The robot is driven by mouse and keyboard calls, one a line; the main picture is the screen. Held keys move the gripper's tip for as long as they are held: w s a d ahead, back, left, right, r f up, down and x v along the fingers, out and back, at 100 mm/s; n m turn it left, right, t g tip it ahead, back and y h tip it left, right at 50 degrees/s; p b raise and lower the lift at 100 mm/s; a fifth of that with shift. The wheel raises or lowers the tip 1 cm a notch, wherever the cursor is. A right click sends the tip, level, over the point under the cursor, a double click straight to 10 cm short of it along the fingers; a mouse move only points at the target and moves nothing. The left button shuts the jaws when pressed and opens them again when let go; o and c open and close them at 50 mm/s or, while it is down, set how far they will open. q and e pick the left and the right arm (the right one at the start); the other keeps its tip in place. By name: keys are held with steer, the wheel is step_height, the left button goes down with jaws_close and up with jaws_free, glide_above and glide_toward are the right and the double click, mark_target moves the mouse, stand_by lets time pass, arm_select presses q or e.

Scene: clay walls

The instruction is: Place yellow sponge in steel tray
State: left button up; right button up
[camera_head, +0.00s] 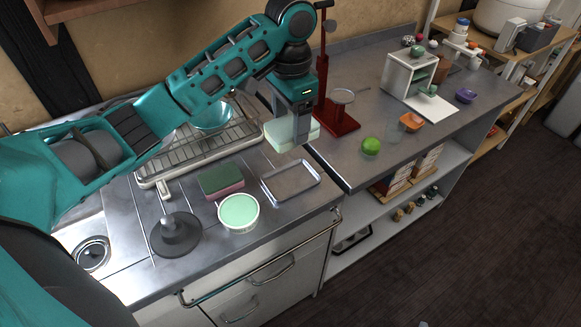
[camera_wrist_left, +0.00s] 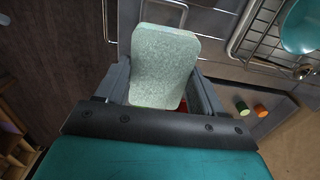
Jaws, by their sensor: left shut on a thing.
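My left gripper (camera_head: 294,122) is shut on a pale, whitish-green block (camera_head: 284,134), which looks like the sponge; its yellow colour is hardly visible. In the left wrist view the block (camera_wrist_left: 164,65) is clamped between the two fingers (camera_wrist_left: 160,85). The gripper holds it up near the back of the steel tray (camera_head: 263,184), apart from it. The tray is a shallow, empty rectangle on the counter near its right edge. My right gripper is not in view.
A green-and-pink sponge (camera_head: 222,181) and a tub with pale green contents (camera_head: 239,212) stand left of the tray. A dish rack (camera_head: 170,165) lies behind. A red stand (camera_head: 335,118) rises to the right of the gripper.

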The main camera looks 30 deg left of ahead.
arm_select(q)
step_height(320, 180, down, 14)
steer(key=shift+r, duration=0.1)
stand_by(0.4)
steer(key=o, duration=0.9)
steer(key=shift+f, duration=0.2)
steer(key=shift+o, duration=0.2)
step_height(320, 180, up, 12)
steer(key=shift+r, duration=0.2)
